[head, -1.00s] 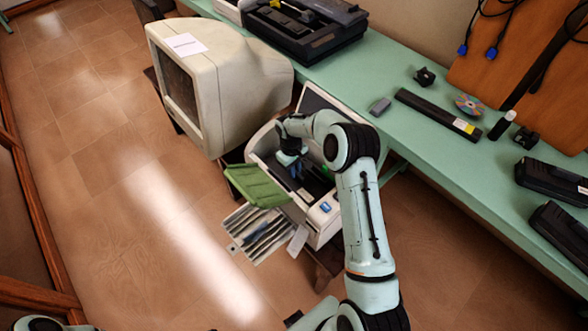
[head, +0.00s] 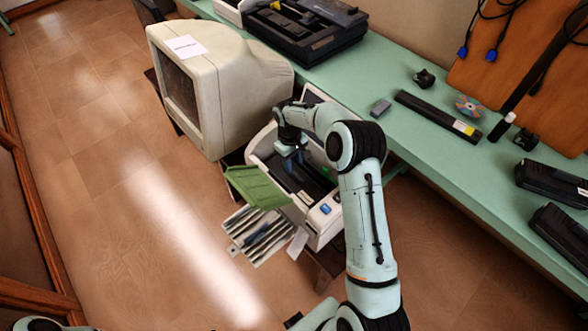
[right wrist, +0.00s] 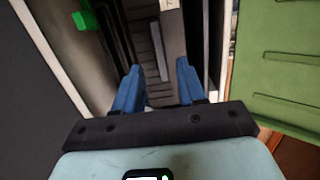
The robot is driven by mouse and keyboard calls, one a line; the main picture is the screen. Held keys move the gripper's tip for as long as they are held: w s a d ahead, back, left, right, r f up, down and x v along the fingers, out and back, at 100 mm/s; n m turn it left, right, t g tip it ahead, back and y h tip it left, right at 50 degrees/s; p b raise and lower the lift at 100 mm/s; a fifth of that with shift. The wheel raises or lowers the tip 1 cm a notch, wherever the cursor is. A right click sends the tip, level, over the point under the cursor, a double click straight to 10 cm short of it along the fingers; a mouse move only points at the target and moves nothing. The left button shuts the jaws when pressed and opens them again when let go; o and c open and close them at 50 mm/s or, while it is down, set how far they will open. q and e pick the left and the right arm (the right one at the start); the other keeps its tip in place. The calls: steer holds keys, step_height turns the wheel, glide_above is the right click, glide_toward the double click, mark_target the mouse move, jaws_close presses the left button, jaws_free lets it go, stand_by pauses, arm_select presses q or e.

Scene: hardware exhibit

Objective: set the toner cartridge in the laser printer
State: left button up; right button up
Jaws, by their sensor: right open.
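The laser printer (head: 322,222) is a cream box with its green cover (head: 257,187) swung open at the front. A long dark part (head: 312,180), probably the toner cartridge, lies in its open bay; I cannot tell how fully it is seated. My right gripper (head: 291,164) is above the bay, pointing down. In the right wrist view its blue fingers (right wrist: 161,85) are apart with nothing held between them. Dark ribbed parts (right wrist: 157,50) of the bay show beyond the fingertips, and the green cover (right wrist: 276,75) is at right. My left gripper is out of view.
A cream monitor (head: 230,75) stands close left of the printer. The green bench (head: 400,140) behind carries a long black bar with a yellow label (head: 437,114), black cartridge-like units (head: 553,180) and a disc (head: 469,106). A striped sheet or tray (head: 258,235) lies below the cover.

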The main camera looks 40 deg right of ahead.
step_height(320, 180, up, 7)
steer(key=shift+w+f, duration=0.2)
steer(key=shift+w, duration=0.15)
stand_by(0.4)
